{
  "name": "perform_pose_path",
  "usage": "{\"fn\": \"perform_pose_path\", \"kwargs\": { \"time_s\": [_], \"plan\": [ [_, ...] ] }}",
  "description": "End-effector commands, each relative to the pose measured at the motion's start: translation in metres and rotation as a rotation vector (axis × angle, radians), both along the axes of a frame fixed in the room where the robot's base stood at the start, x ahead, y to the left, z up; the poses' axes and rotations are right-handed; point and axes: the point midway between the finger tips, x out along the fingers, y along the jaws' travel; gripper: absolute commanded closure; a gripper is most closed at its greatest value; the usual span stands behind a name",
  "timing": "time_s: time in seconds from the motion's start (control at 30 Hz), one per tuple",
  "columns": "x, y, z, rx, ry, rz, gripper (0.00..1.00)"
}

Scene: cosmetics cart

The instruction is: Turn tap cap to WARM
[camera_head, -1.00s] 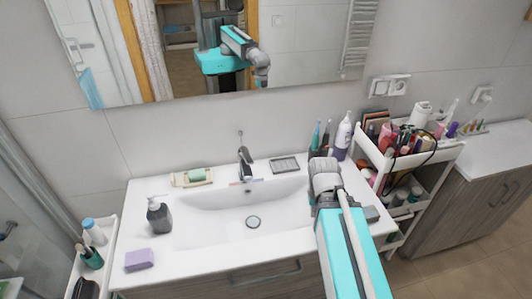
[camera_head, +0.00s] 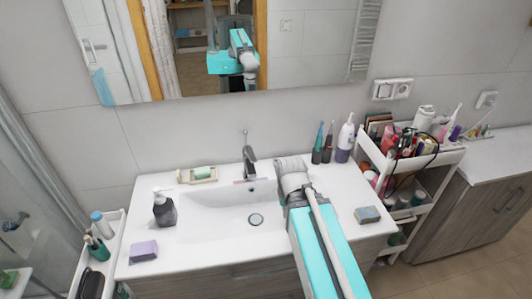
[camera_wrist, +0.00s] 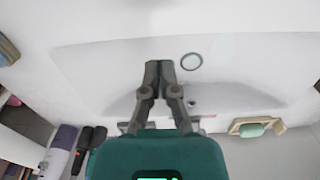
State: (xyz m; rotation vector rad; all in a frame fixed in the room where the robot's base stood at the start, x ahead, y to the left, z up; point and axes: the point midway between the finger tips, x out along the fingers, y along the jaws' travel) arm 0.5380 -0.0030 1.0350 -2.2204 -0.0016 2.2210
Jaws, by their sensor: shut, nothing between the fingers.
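The grey metal tap (camera_head: 249,160) stands at the back middle of the white sink (camera_head: 190,232), with a thin upright rod on top. A small coloured strip (camera_head: 246,181) lies at its base; its markings are too small to read. My gripper shows in the wrist view (camera_wrist: 158,68), its dark fingers together and empty above the basin, beside the drain ring (camera_wrist: 192,61). In the head view my wrist hides the fingers, just right of the tap. In the wrist view the tap is mostly hidden behind my gripper body.
A soap dish (camera_head: 197,174) and a dark dispenser (camera_head: 165,210) stand left of the tap. Toothbrushes (camera_head: 322,147) and a white-purple bottle (camera_head: 345,140) stand at the back right. A blue-grey sponge (camera_head: 367,215) lies on the right counter. A loaded cart (camera_head: 450,158) stands beyond.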

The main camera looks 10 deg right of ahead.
Motion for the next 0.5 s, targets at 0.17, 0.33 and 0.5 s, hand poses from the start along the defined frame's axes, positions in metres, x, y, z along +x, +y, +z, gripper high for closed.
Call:
{"fn": "perform_pose_path", "kwargs": {
  "time_s": [0.17, 0.33, 0.5],
  "plan": [
    [0.0000, -0.0001, 0.0000, 0.000, 0.000, 0.000, 1.00],
    [0.0003, 0.0004, -0.0002, 0.000, 0.000, 0.000, 1.00],
    [0.0073, 0.0028, -0.0049, 0.029, 0.004, -0.009, 1.00]
  ]
}}
